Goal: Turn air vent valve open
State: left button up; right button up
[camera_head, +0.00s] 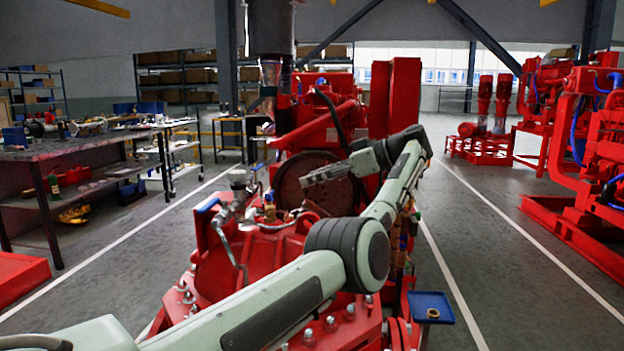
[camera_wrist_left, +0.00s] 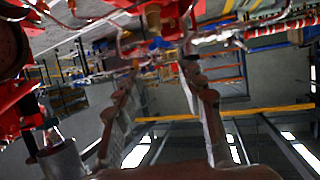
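My left gripper (camera_head: 308,178) is above the red pumpset (camera_head: 265,250) in the head view, left of its wrist and in front of the round dark flywheel-like disc. In the left wrist view the two fingers (camera_wrist_left: 158,78) stand wide apart with nothing between them. Small metal pipes and fittings (camera_head: 236,195) run along the top of the pump, left of the gripper, with a blue handle (camera_head: 208,204). A brass fitting (camera_wrist_left: 153,18) shows beyond the fingertips in the wrist view. I cannot tell which fitting is the air vent valve. My right gripper is not in view.
A workbench (camera_head: 75,150) with tools stands at the left. More red machines (camera_head: 600,150) stand at the right. A small blue tray (camera_head: 431,307) is at the pumpset's right side.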

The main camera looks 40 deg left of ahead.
pick_arm(q)
jog(key=shift+d+r+m+t+h, duration=0.2)
jog(key=shift+r+m+t+h, duration=0.15)
jog(key=shift+m, duration=0.45)
jog(key=c, duration=0.5)
jog(key=shift+d+r+m+t+h, duration=0.15)
jog(key=shift+r+m+t+h, duration=0.25)
jog(key=shift+m, duration=0.4)
jog(key=shift+c, duration=1.1)
jog(key=m, duration=0.1)
jog(key=r+m+t+h, duration=0.1)
jog(key=m, duration=0.1)
jog(key=shift+s+d+r+m+h, duration=0.1)
jog(key=shift+d+m+h, duration=0.05)
jog(key=shift+m+h, duration=0.15)
grip_shut()
jog(key=m+t+h+p, duration=0.2)
jog(key=m+t+h, duration=0.15)
jog(key=m, duration=0.65)
send_near(269, 196)
jog(key=w+a+f, duration=0.3)
jog(key=f, duration=0.3)
jog(key=shift+w, duration=0.4)
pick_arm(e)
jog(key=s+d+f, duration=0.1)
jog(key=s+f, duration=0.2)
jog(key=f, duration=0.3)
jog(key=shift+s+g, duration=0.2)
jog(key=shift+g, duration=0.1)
